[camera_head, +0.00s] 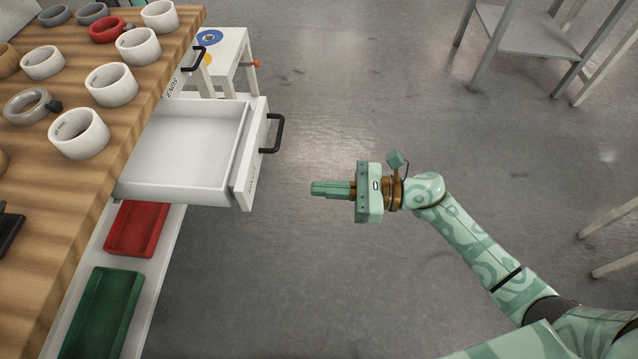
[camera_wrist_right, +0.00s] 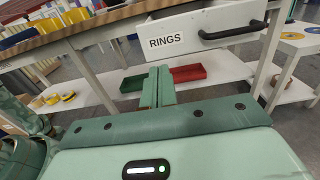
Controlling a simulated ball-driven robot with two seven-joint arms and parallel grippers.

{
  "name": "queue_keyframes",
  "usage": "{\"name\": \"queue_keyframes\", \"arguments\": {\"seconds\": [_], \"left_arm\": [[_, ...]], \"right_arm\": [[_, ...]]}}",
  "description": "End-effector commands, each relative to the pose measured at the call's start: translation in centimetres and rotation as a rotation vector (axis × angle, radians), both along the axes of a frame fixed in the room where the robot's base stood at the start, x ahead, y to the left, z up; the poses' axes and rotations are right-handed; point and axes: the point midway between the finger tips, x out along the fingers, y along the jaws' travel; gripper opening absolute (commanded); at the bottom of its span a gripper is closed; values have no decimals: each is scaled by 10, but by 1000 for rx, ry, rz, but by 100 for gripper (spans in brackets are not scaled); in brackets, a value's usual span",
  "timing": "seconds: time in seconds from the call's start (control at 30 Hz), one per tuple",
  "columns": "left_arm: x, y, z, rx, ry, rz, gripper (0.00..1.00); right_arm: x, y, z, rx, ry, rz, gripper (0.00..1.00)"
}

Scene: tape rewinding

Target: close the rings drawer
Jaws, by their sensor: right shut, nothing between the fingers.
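The rings drawer (camera_head: 188,150) is pulled out from under the wooden workbench and is white and empty inside. Its front carries a black handle (camera_head: 277,134). In the right wrist view the drawer front (camera_wrist_right: 200,32) shows a label reading RINGS, with the handle (camera_wrist_right: 232,32) to the right of the label. My right gripper (camera_head: 314,188) is shut and empty, to the right of the drawer front and apart from it, pointing left. In the right wrist view its fingers (camera_wrist_right: 158,84) show below the drawer front. My left gripper is not in view.
The wooden bench top (camera_head: 125,135) holds several tape rolls. A lower shelf holds a red tray (camera_head: 137,228) and a green tray (camera_head: 101,312). A white stool (camera_head: 225,50) stands behind the drawer. The grey floor around my right gripper is clear.

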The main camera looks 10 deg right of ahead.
Motion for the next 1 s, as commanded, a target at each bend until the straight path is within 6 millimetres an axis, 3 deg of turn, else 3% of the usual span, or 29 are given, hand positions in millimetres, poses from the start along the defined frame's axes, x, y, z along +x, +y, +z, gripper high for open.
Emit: {"name": "queue_keyframes", "arguments": {"seconds": [0.3, 0.5, 0.7, 1.0], "left_arm": [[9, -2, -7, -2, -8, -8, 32], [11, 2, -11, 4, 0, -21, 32], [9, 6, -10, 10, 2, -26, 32], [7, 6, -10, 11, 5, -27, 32]], "right_arm": [[22, 66, -1, 5, 3, -1, 0], [31, 94, -2, 4, 5, -3, 0], [35, 106, -1, 2, 6, -3, 0], [35, 107, -1, 1, 5, -3, 0]]}}
